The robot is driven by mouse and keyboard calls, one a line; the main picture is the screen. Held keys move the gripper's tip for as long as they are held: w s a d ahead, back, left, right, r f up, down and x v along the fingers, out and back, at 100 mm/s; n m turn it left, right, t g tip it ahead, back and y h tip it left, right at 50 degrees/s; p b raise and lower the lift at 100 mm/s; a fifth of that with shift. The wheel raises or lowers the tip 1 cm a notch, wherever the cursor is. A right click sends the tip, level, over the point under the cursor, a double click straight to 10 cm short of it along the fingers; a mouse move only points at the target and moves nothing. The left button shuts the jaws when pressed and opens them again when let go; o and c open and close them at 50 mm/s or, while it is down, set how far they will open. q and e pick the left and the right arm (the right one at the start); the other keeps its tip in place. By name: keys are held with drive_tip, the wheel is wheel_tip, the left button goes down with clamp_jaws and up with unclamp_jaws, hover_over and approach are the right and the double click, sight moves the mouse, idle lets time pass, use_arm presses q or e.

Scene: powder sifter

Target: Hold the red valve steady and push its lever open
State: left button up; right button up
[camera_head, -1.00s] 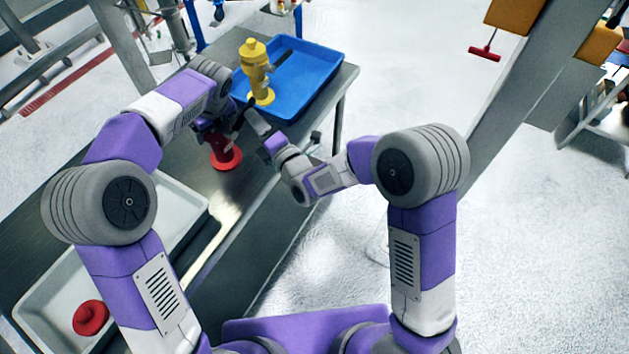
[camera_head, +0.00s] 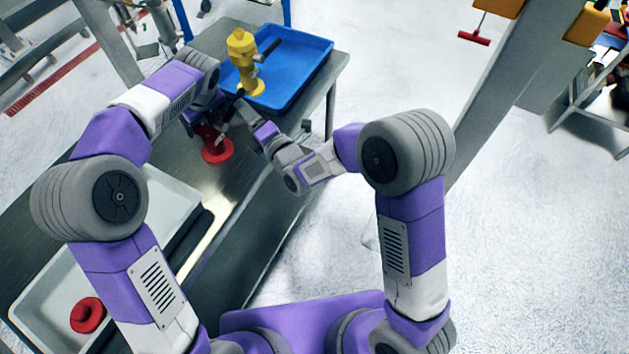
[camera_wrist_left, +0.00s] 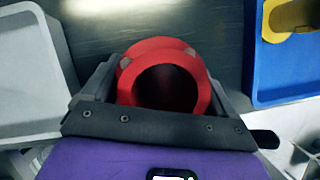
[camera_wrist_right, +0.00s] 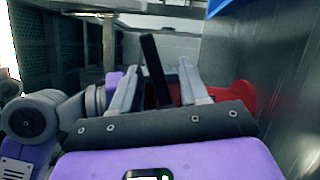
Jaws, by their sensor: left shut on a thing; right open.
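The red valve (camera_head: 217,150) stands on the metal table, its round red flange showing below my left gripper (camera_head: 210,122). In the left wrist view the red valve's open round mouth (camera_wrist_left: 204,92) sits between the fingers of my left gripper (camera_wrist_left: 160,72), which is shut on it. My right gripper (camera_head: 247,106) is beside the valve, on its right. In the right wrist view a black lever (camera_wrist_right: 150,55) rises between the spread fingers of my right gripper (camera_wrist_right: 158,78). Part of the red valve (camera_wrist_right: 240,95) shows behind the right finger there. I cannot tell whether a finger touches the lever.
A blue tray (camera_head: 322,50) lies behind, with a yellow valve (camera_head: 243,65) at its left. A pale tray (camera_head: 45,275) at the front left holds a red round part (camera_head: 87,315). The table's right edge is close to my right arm.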

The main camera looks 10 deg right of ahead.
drive_tip(key=f+x, duration=0.1)
drive_tip(key=x, duration=0.6)
drive_tip(key=s+d+f+m+h, duration=0.1)
drive_tip(key=s+d+f+m, duration=0.15)
drive_tip(key=s+d, duration=0.6)
drive_tip(key=s+d+f+m+g+h, duration=0.2)
drive_tip(key=d+f+m+g, duration=0.3)
drive_tip(key=f+m, duration=0.4)
drive_tip(key=s+d+f+m+g+h, duration=0.2)
drive_tip(key=d+f+m+g, duration=0.3)
drive_tip(key=f+m, duration=0.5)
drive_tip(key=shift+s+f+g+h, duration=0.3)
drive_tip(key=shift+f+g+h, duration=0.15)
drive_tip(key=shift+g+h, duration=0.2)
